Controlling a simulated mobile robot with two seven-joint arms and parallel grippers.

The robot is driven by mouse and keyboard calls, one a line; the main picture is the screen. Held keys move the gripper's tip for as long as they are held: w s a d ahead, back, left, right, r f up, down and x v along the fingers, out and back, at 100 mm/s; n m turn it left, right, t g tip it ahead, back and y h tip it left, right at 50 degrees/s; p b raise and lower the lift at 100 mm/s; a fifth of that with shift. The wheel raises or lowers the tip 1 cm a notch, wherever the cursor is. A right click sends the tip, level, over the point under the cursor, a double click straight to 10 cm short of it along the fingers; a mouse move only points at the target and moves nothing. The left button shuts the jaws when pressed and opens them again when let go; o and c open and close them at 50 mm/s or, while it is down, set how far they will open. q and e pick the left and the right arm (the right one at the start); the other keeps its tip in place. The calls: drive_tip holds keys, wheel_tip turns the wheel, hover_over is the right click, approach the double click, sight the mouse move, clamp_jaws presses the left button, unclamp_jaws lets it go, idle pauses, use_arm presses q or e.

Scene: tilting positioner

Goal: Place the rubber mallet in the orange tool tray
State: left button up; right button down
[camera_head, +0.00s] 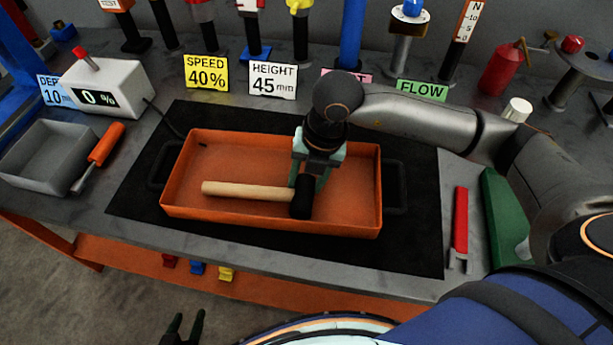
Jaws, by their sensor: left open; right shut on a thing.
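The orange tool tray (190,147) lies on a black mat in the middle of the bench, with a dark handle at each end. The rubber mallet (248,191) has a pale wooden handle and a black head. It lies level over the tray's floor, inside its outline, head to the right near the front wall. I cannot tell whether it touches the floor. My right gripper (308,182) reaches down into the tray and is shut on the mallet near its head. My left gripper (184,326) is open and empty, low in front of the bench.
A grey bin (45,155) and an orange-handled tool (100,150) are left of the mat. A red-handled tool (460,220) and a green block (500,215) are on the right. Label cards, a white readout box (105,85) and several posts stand along the back.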

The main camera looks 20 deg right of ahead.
drive_tip(key=c, duration=0.8)
unclamp_jaws()
drive_tip(key=shift+f, duration=0.15)
drive_tip(key=o, duration=0.5)
drive_tip(key=shift+c, duration=0.2)
wheel_tip(320, 180, up, 12)
drive_tip(key=s+d, duration=0.1)
drive_tip(key=d, duration=0.1)
drive_tip(key=shift+s, duration=0.1)
